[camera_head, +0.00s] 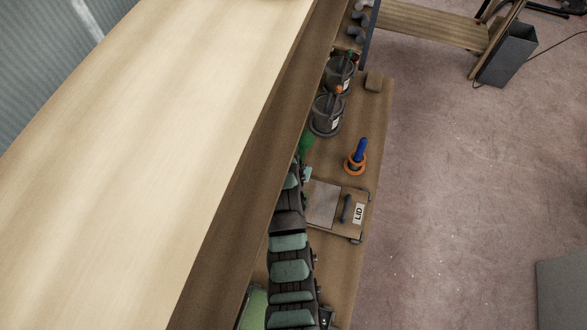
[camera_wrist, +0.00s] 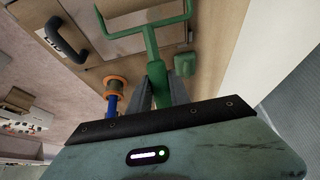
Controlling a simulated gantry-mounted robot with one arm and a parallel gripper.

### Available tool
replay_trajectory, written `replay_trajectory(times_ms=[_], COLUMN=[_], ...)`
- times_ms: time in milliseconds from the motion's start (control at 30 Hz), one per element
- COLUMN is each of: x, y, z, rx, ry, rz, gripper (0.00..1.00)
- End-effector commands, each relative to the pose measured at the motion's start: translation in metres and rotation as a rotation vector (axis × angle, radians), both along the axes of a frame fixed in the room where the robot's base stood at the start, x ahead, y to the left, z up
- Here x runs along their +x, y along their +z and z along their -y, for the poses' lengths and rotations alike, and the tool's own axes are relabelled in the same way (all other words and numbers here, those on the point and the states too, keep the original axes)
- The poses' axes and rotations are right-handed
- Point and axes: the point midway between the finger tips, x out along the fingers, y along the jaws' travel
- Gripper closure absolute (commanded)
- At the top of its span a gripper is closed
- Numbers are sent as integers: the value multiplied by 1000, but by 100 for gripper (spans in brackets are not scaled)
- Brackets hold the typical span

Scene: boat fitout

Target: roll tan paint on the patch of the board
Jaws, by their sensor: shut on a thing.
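My gripper (camera_wrist: 161,92) is shut on the green handle of a forked tool, likely the roller (camera_wrist: 152,46). The fork points away from the wrist, over the bench. In the head view the green tool (camera_head: 306,143) shows only in part, beside the dark edge of a large pale wood surface. A pale grey square (camera_head: 322,203) lies on the bench next to a lid marked LID (camera_head: 357,213); I cannot tell whether the square is the patch. No tan paint can be made out.
Two dark pots (camera_head: 327,113) (camera_head: 340,74) stand further along the bench. A blue-handled item in an orange ring (camera_head: 356,160) stands near its right edge. The large pale wood surface (camera_head: 140,130) overhangs the left side. Open floor (camera_head: 460,190) lies right.

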Motion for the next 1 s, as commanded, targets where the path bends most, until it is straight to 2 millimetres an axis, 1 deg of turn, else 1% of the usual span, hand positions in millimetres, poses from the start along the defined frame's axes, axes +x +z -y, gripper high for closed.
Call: replay_trajectory(times_ms=[500,600,733,1000], x=[-1,0,0,0], y=[-55,-62,-65,-64], z=[0,0,0,-1], rx=[0,0,0,0], ry=[0,1,1,1], rz=[-3,-2,0,0], gripper=[100,100,100,100])
